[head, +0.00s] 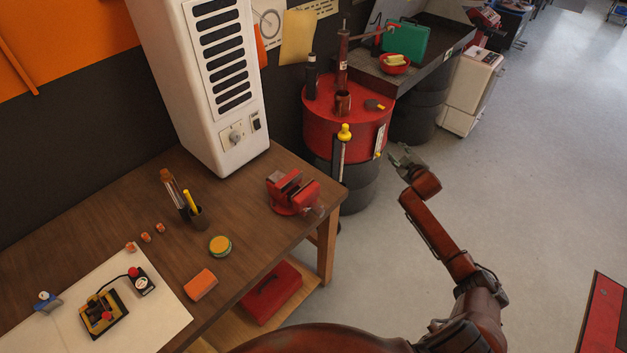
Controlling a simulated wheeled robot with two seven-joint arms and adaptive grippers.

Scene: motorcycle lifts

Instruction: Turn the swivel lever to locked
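An upright dark lever with a yellow knob (345,132) stands at the front of the red drum-shaped unit (320,128); I take it to be the swivel lever. A pale strip (379,140) with a small yellow piece at its lower end is on the drum's right side. I cannot read any locked marking or tell the lever's setting. My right gripper (403,156) is to the right of the drum, apart from the lever. It looks empty, but its fingers are too small to judge. My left gripper is out of view.
A wooden bench (260,235) fills the left, with a red vise (292,192) near its right corner and a tall white cabinet (205,130) behind. A bottle, a red tool and a small cup stand on the drum.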

